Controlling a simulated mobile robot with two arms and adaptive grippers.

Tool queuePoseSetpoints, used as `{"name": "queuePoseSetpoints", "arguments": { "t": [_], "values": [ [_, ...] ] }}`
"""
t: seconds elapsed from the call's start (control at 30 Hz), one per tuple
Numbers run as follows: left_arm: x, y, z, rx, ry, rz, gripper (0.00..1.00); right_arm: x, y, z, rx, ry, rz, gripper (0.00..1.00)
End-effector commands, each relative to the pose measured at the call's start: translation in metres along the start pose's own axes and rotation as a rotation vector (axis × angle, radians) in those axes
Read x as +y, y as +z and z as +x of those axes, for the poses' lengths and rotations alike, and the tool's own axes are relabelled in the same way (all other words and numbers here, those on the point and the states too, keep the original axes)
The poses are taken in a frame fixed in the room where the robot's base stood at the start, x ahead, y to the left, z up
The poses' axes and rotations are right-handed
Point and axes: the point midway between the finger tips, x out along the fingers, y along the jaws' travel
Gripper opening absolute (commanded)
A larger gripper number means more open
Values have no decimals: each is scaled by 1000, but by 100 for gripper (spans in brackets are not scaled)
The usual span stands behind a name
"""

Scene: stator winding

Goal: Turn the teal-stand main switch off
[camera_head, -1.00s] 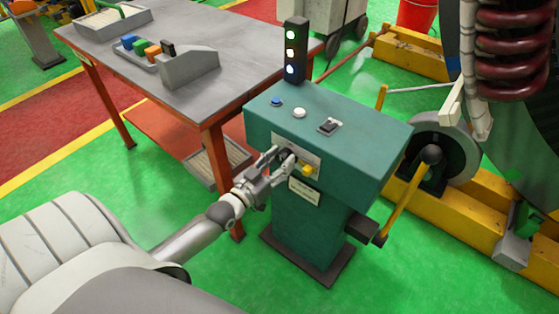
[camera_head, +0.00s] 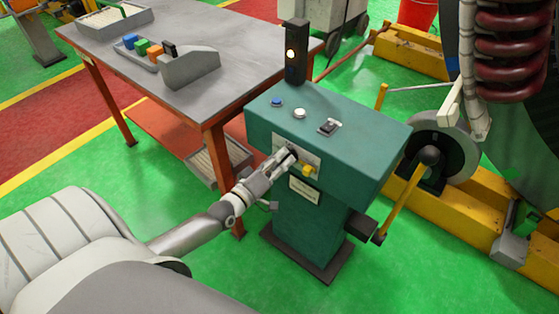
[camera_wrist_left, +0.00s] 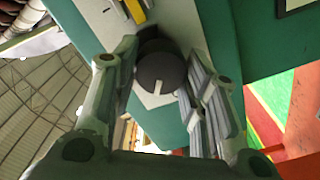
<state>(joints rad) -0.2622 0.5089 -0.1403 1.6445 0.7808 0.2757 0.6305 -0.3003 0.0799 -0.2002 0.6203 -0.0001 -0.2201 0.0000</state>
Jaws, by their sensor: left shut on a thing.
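The teal stand (camera_head: 352,150) stands right of the table, with a pale plate on its front face. The main switch, a dark round knob (camera_wrist_left: 160,70) with a white mark, is on that plate in the left wrist view. My left gripper (camera_head: 284,158) is at the plate, and its fingers are shut on the knob from both sides. In the head view the gripper mostly hides the knob. The signal tower (camera_head: 295,52) on the stand shows one warm light. My right gripper is not in view.
A yellow part (camera_head: 309,169) sits on the plate just right of my gripper. A blue button (camera_head: 277,102), a white button (camera_head: 299,113) and a small switch (camera_head: 329,127) are on the stand's top. The grey table (camera_head: 150,60) is at the left.

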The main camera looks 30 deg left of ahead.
Motion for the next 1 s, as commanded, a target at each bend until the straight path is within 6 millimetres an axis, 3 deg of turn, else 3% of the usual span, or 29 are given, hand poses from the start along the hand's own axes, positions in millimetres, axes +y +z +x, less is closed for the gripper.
{"name": "queuePoseSetpoints", "arguments": {
  "t": [0.5, 1.0],
  "values": [
    [-2, 1, 0, 0, 0, -450, 17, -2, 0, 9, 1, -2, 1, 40],
    [-2, 1, 0, 0, -1, -639, 17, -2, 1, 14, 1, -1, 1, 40]
  ]
}}
